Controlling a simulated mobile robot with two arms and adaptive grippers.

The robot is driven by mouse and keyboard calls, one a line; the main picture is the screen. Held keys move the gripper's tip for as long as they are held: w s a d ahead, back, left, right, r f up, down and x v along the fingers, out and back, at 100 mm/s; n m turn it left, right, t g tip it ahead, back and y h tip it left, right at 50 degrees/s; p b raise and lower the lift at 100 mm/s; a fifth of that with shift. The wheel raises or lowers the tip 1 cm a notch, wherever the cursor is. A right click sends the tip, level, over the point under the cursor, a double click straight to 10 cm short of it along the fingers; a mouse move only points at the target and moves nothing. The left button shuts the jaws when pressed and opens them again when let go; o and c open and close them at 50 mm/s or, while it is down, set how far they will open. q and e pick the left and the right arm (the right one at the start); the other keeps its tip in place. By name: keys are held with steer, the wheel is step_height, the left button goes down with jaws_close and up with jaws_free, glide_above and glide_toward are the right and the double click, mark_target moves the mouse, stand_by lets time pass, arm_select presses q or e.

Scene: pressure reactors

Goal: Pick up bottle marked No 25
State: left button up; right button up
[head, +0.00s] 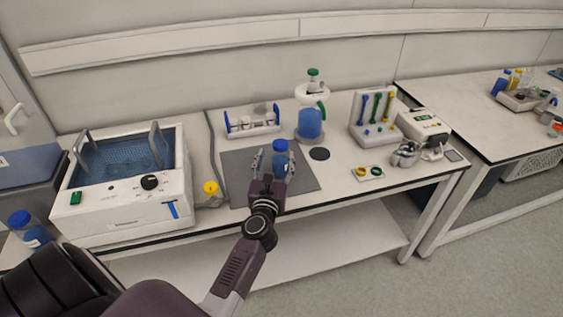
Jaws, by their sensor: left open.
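A blue-capped bottle (281,146) with blue contents stands upright on a dark grey mat (236,172) in the middle of the bench. My left gripper (274,161) is open, with one finger on each side of the lower part of this bottle in the picture. I cannot tell whether the fingers touch it. Another blue-capped bottle (30,228) is at the far left edge of the view. No number can be read on either bottle. My right gripper is not in view.
A white bath unit (120,215) stands on the left. Behind the mat are a rack (251,122) and a blue vessel (310,123). A stand with coloured tools (374,133) and a white device (424,124) are to the right.

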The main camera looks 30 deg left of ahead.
mark_target(280, 148)
arm_select(q)
steer(key=shift+w+a+r, duration=0.15)
steer(key=shift+w+a, duration=0.1)
steer(key=shift+w, duration=0.3)
steer(key=x, duration=0.6)
steer(key=shift+w+d+f+b, duration=0.2)
steer(key=shift+w+f+b, duration=0.05)
steer(key=shift+b, duration=0.15)
steer(key=shift+c, duration=0.2)
jaws_close()
steer(key=shift+r, duration=0.1)
